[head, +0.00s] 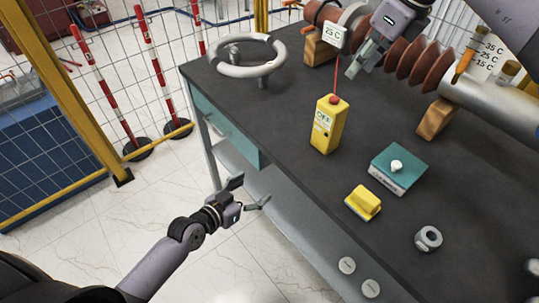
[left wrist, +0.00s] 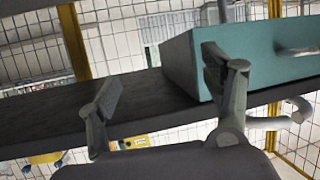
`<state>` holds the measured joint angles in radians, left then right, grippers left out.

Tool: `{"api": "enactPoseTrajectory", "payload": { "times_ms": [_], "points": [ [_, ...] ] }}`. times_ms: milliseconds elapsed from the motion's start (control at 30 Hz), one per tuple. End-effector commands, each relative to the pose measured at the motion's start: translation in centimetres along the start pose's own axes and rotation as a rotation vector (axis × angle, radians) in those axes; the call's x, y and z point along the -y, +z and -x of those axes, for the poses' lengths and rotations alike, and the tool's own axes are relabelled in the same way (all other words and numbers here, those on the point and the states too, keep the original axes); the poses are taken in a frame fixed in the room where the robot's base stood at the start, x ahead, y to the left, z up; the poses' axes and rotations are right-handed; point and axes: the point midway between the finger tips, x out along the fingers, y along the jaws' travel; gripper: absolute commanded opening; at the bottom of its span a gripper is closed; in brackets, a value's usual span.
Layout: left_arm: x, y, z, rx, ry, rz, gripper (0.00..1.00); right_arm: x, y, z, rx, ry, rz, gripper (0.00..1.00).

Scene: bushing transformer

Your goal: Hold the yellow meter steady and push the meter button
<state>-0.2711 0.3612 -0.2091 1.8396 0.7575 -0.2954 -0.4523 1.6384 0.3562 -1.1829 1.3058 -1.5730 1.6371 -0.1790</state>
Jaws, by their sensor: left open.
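The yellow meter (head: 328,127) stands upright on the dark workbench, with a display on its front and a red knob (head: 334,99) on top. A thin red line runs up from the knob toward a small 25 C display (head: 335,35). My left gripper (head: 250,193) is open and empty, beside the bench's front edge and below its top, apart from the meter. In the left wrist view its two fingers (left wrist: 165,100) are spread, and a yellow piece (left wrist: 137,142) shows partly hidden behind them. My right gripper (head: 363,62) is above the bench near the brown ribbed bushing; its opening is unclear.
The bench (head: 290,120) has a teal drawer (left wrist: 190,65) near my left gripper. A grey ring handwheel (head: 247,69) stands at the back left. A teal box with a white knob (head: 395,175), a yellow block (head: 363,204) and a metal nut (head: 428,238) lie right of the meter.

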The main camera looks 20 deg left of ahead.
Motion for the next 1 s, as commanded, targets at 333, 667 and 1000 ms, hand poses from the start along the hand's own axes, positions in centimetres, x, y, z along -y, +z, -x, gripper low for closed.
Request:
{"api": "enactPoseTrajectory", "payload": {
  "times_ms": [333,667,1000],
  "points": [
    [-5.9,-15.1,4.6,-0.281,0.169,-0.073,0.73,0.0,0.0,0.0,0.000,0.000,0.000,0.33],
    [-7.6,-18.3,5.1,-0.341,0.207,-0.086,0.73,0.0,0.0,0.0,0.000,0.000,0.000,0.33],
    [-9.0,-20.3,-0.8,-0.341,0.207,-0.083,0.73,0.0,0.0,0.0,0.000,0.000,0.000,0.33]
  ]
}}
